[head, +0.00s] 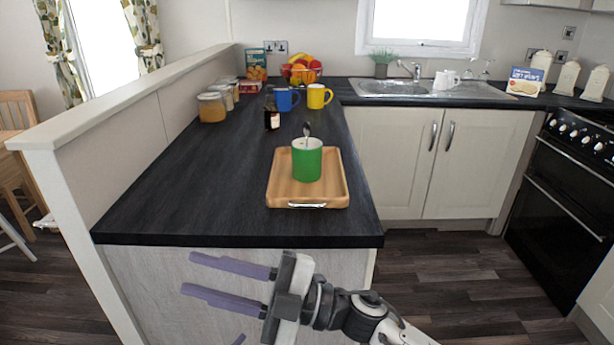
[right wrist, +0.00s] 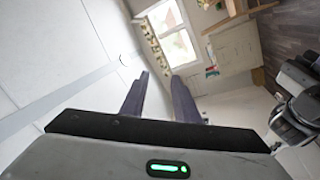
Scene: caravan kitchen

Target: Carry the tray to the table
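The wooden tray (head: 334,190) lies flat on the dark worktop, close to its front end. It has a metal handle (head: 307,205) on its near side. A green mug (head: 307,160) stands upright on it with a spoon (head: 307,130) in it. My right gripper (head: 189,272) is open and empty, in front of the worktop's end and below its top, its purple fingers pointing left. The right wrist view shows both fingers apart with nothing between them (right wrist: 160,76). Only a small purple tip, likely of my left gripper (head: 239,340), shows at the bottom edge. I cannot make out a table.
A low partition (head: 130,95) runs along the worktop's left side, with a wooden chair (head: 14,108) beyond it. Jars (head: 211,107), a dark bottle (head: 271,113), a blue mug (head: 283,99) and a yellow mug (head: 317,96) stand farther back. Floor (head: 460,280) is clear at right.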

